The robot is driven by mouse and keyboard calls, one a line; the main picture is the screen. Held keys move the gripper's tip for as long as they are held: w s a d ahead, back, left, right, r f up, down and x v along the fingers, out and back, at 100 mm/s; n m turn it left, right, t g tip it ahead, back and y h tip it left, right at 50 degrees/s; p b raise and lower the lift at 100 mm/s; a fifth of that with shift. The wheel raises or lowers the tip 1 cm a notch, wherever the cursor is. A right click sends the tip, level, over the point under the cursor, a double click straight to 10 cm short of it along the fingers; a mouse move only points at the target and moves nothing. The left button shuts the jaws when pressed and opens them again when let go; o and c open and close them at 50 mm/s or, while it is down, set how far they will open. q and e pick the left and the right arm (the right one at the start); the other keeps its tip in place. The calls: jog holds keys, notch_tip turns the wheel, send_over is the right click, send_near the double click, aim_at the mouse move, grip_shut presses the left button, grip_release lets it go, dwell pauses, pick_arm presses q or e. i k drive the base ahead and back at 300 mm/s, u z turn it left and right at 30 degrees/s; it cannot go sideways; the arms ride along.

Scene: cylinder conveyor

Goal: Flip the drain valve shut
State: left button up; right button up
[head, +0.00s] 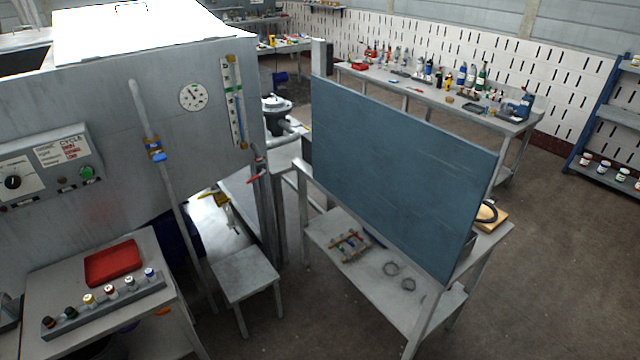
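A grey metal tank (110,190) fills the left side. Below its right end, low down, is a valve with a yellow lever (222,200); it looks like the drain valve, but the frame does not label it. The lever is small and its setting is hard to tell. A red lever (257,177) sits on a pipe at the tank's right corner. A blue-handled valve (155,150) is on the vertical pipe at the tank's front. Neither of my grippers is in view.
A grey stool (246,276) stands in front of the yellow lever. A small table with a red tray (113,262) and a rack of small bottles (104,299) is at lower left. A large blue-grey panel (400,170) stands on a cart at right. Open floor lies beyond.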

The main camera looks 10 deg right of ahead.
aim_at(263, 172)
jog(key=z, duration=1)
jog(key=i, duration=0.8)
jog(key=u, duration=0.85)
jog(key=i, duration=0.4)
jog(key=u, duration=0.4)
